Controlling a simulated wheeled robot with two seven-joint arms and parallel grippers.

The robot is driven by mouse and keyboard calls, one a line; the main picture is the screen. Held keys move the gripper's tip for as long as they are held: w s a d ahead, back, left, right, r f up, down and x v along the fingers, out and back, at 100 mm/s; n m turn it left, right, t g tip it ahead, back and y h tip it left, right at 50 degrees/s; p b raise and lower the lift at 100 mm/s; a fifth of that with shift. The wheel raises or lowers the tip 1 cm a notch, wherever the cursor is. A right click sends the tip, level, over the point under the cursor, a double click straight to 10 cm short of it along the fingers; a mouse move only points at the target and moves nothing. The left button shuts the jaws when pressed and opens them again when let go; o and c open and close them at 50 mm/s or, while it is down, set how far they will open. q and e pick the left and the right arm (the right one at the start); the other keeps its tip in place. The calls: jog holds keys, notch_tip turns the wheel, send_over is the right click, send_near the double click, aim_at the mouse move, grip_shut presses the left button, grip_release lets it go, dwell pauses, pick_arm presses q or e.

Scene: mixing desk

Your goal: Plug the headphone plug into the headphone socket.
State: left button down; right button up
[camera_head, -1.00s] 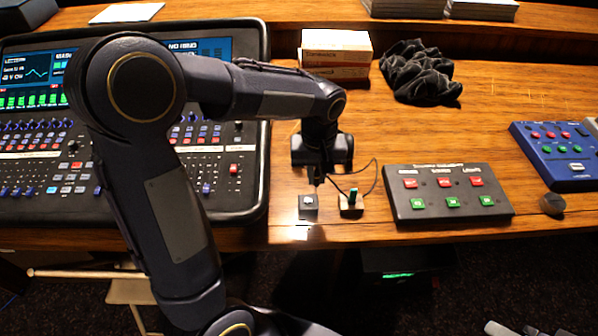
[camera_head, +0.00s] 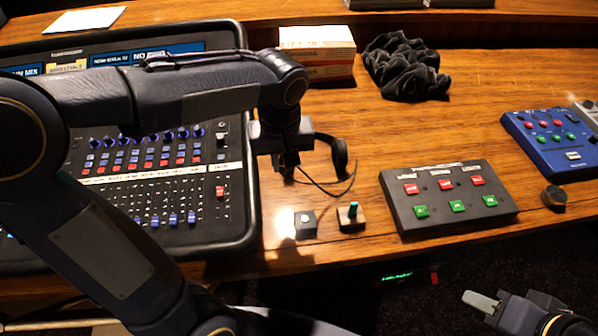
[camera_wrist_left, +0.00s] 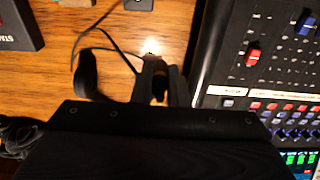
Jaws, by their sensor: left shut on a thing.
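My left gripper (camera_head: 287,168) points down over the wood desk just right of the mixing console. It is shut on the headphone plug, which is mostly hidden between the fingers; the gripper also shows in the left wrist view (camera_wrist_left: 160,85). A thin black cable (camera_head: 318,186) loops from there toward the dark headphones (camera_head: 340,155), partly hidden behind the gripper. A small black box with a pale spot on top (camera_head: 305,224), possibly the socket, stands nearer the front edge, apart from the gripper. My right gripper (camera_head: 482,303) is low at the right, off the desk; its opening is unclear.
A button panel (camera_head: 450,199) and a round dark knob (camera_head: 553,196) are to the right. The mixing console (camera_head: 248,215) borders the left. A carton (camera_head: 317,45) and black cloth (camera_head: 405,68) lie behind.

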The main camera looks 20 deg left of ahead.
pick_arm(q)
jog(key=w+a+r+p, duration=0.3)
jog(key=a+p, duration=0.1)
jog(key=a, duration=0.3)
jog(key=w+a+r+p, duration=0.3)
jog(key=a, duration=0.4)
jog(key=w+a+r+p, duration=0.3)
jog(key=w+a+p, duration=0.1)
jog(key=a, duration=0.3)
jog(key=f+b, duration=0.3)
jog(key=f, duration=0.2)
jog(key=f+b, duration=0.2)
jog(key=f, duration=0.1)
jog(key=shift+w+a+f+b, duration=0.1)
jog(key=shift+w+a+b, duration=0.2)
jog(key=shift+a, duration=0.1)
jog(key=shift+f, duration=0.4)
jog(key=shift+f+b, duration=0.5)
jog(key=shift+p, duration=0.3)
jog(key=shift+f, duration=0.25)
dwell(0.5)
